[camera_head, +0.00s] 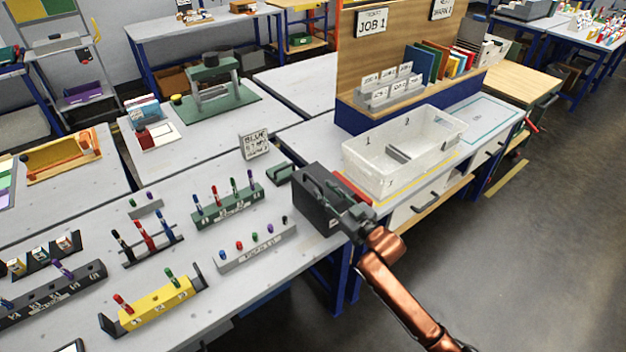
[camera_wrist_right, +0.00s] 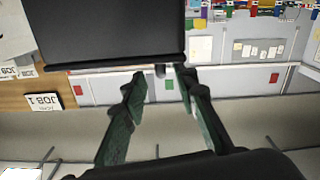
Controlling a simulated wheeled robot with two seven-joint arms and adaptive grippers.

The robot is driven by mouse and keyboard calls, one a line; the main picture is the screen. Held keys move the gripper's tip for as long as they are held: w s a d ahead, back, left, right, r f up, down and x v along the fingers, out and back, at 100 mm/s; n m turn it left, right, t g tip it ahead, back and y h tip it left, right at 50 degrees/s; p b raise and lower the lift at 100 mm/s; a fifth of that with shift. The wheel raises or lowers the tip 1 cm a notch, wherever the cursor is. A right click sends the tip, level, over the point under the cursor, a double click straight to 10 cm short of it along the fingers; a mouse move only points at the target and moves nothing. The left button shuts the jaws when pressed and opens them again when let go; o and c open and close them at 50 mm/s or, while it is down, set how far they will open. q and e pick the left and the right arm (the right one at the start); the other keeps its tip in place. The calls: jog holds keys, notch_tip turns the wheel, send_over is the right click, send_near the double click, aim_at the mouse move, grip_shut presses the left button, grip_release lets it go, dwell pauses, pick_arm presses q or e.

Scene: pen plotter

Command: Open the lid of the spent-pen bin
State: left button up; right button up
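The spent-pen bin seems to be the dark grey box (camera_head: 312,207) at the table's right front edge in the head view. My right gripper (camera_head: 345,198) is at its right side and covers part of it. In the right wrist view, a dark flat panel (camera_wrist_right: 105,30), seemingly part of the bin, fills the upper left. My right gripper (camera_wrist_right: 163,75) is open there, its two green-grey fingers apart. A small grey knob (camera_wrist_right: 160,71) at the panel's lower edge shows between the fingertips; contact cannot be told. How far the lid is open is unclear. My left gripper is out of view.
A clear white bin (camera_head: 400,180) stands just right of the dark box, with a red thing (camera_head: 352,188) between them. A green pen rack (camera_head: 228,206) and a grey cap rack (camera_head: 256,248) stand to the left. Floor on the right is free.

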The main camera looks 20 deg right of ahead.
aim_at(318, 185)
jog(key=b+x, duration=0.1)
jog(key=x, duration=0.5)
jog(key=shift+f, duration=0.1)
jog(key=shift+w+a, duration=0.1)
jog(key=shift+w, duration=0.05)
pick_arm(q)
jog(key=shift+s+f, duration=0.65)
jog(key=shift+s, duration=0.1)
pick_arm(e)
grip_shut()
